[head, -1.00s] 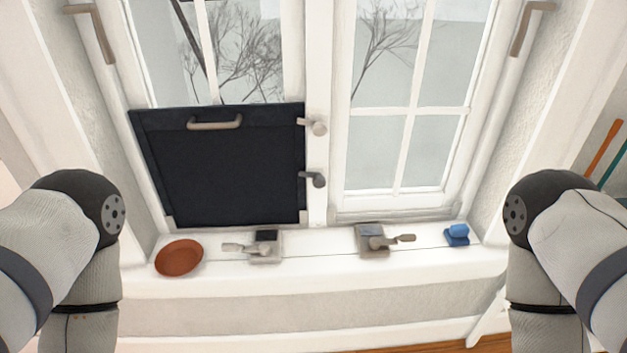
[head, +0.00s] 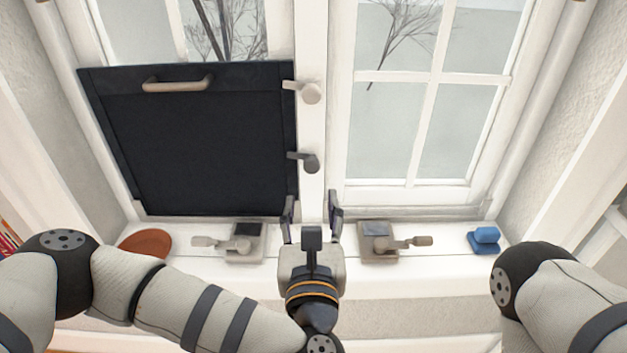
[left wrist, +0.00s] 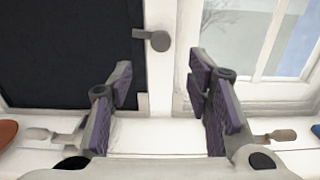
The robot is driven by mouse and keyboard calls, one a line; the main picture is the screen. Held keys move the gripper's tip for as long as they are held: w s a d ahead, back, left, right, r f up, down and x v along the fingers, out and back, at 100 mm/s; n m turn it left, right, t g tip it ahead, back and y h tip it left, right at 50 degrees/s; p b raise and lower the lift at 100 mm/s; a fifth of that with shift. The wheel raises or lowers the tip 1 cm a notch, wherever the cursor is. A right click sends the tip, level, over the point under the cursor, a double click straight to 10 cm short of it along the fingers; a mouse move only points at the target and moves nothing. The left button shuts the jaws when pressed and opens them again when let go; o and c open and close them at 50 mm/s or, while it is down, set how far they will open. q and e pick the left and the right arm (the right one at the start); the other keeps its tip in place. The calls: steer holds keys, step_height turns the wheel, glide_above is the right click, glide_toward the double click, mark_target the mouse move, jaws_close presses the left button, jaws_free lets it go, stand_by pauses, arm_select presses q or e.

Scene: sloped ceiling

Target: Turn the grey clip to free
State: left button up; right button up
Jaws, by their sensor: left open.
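The grey clip (head: 310,162) is on the white post between the windows. Its round knob is on the post and its lever points left over the right edge of the black panel (head: 195,140). The clip also shows in the left wrist view (left wrist: 159,41), lever to the left. A paler clip (head: 310,93) sits higher on the same post, also pointing left. My left gripper (head: 311,204) is open and empty, below the grey clip and apart from it. In the left wrist view its fingers (left wrist: 160,75) spread below the clip. My right gripper is out of view.
On the sill are a terracotta dish (head: 145,243), a left latch block (head: 246,243), a right latch block (head: 379,242) and a blue object (head: 484,240). The panel has a handle (head: 178,85). The post between gripper and clip is clear.

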mark_target(312, 169)
arm_select(q)
steer(key=w, duration=1)
steer(key=shift+w, duration=0.2)
jaws_close()
